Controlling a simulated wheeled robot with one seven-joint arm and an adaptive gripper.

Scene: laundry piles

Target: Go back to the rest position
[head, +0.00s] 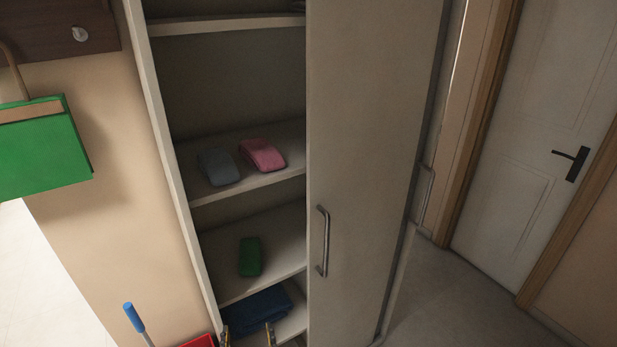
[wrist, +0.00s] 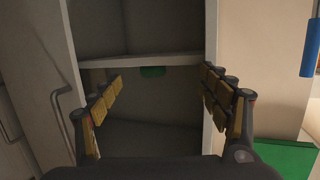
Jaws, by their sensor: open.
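My gripper (head: 248,338) shows at the bottom edge of the head view, its two fingertips apart in front of the lower part of an open cabinet. In the wrist view my gripper (wrist: 162,82) is open, with nothing between its padded fingers, and faces the cabinet's inside. A dark blue folded cloth (head: 256,308) lies on a low shelf just beyond the fingertips in the head view. A green folded cloth (head: 250,257) lies on the shelf above it; a green piece (wrist: 152,72) also shows at a shelf edge in the wrist view. The rest of my arm is hidden in the head view.
A grey cloth (head: 218,167) and a pink cloth (head: 262,154) lie on a higher shelf. The cabinet door panel (head: 370,130) has a metal handle. A blue-handled stick (head: 134,317) and a red object (head: 199,342) are at lower left. A white door (head: 540,150) stands right, with clear floor before it.

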